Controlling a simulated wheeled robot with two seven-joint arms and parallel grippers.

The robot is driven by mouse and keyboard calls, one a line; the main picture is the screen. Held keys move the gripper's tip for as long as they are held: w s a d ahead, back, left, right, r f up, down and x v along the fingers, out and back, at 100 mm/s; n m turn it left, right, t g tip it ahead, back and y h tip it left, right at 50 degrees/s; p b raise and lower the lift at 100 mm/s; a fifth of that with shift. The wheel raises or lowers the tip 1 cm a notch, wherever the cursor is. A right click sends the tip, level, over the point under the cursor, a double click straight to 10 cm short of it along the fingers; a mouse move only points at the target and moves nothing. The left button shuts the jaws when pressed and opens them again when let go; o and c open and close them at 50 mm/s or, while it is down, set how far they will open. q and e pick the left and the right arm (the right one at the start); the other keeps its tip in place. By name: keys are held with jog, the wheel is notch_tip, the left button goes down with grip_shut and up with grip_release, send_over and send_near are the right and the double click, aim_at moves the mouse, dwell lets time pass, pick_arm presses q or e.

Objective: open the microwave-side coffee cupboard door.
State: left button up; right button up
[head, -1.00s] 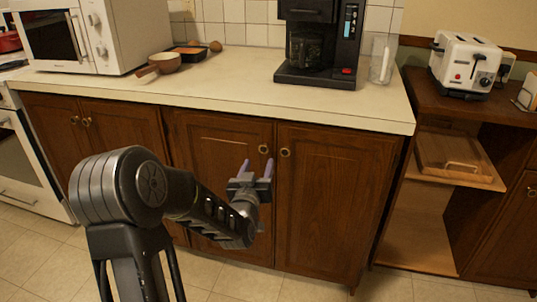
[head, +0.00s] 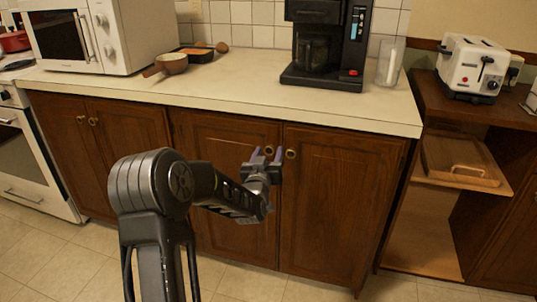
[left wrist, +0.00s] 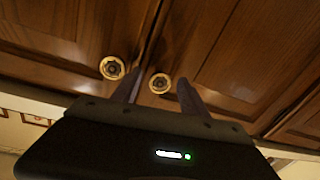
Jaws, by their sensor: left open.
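The coffee cupboard has two shut wooden doors below the coffee maker. The microwave-side door (head: 222,150) is the left one of this pair, with a round brass knob (head: 269,150) near its top right corner. The right door (head: 340,200) has its own knob (head: 291,154). My left gripper (head: 267,156) is open, with its fingertips at the left door's knob. In the left wrist view, this knob (left wrist: 160,83) shows between the two fingers (left wrist: 158,90), and the other knob (left wrist: 112,67) lies outside them. I cannot tell whether the fingers touch the knob. My right gripper is not in view.
The counter edge (head: 230,107) runs above the doors. A coffee maker (head: 325,45), a glass (head: 391,62), a microwave (head: 98,35) and a bowl (head: 172,63) stand on top. A toaster (head: 470,68) is at right. The floor before the doors is clear apart from my arm.

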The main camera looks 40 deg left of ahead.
pick_arm(q)
grip_shut()
dwell(0.4)
dwell(0.9)
